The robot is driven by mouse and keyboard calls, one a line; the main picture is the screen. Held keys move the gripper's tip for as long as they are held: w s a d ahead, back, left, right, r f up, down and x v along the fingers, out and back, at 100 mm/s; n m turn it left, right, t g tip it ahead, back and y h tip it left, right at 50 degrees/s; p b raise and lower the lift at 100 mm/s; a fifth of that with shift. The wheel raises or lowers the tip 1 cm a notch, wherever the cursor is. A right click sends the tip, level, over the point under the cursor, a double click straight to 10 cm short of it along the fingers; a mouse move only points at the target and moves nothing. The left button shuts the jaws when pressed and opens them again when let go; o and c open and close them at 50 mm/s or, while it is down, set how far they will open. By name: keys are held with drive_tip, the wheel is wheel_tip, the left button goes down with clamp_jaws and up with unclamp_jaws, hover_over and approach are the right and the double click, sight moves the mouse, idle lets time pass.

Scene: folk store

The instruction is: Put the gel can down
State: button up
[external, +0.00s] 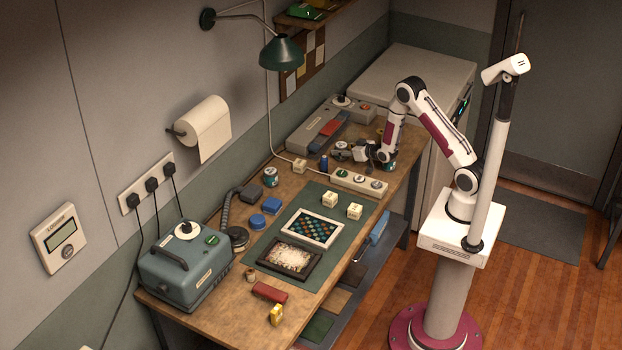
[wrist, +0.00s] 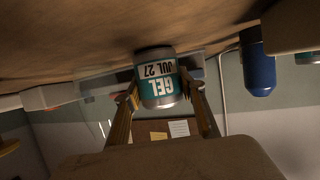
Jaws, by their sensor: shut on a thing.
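The gel can (wrist: 157,72) is a small metal can with a teal and white label reading GEL JUL 27. It appears upside down in the wrist view, where the bench top fills the upper part of the picture. My gripper (wrist: 158,92) is shut on it, one finger on each side. The can's base is close to the bench top, but I cannot tell whether it touches. In the external view my gripper (external: 376,155) is low over the far right part of the bench, and a teal can (external: 390,166) shows partly at it.
A blue cylinder (wrist: 258,65) stands beside the can in the wrist view. A similar teal can (external: 270,177) stands farther left on the bench. A power strip (external: 358,182) and a grey device with a red part (external: 318,129) are near my gripper. A green mat (external: 270,237) holds framed panels and cubes.

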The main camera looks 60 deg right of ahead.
drive_tip(key=shift+f, duration=0.2)
idle(0.3)
drive_tip(key=o, duration=1.2)
drive_tip(key=shift+r, duration=0.15)
drive_tip(key=shift+v, duration=6)
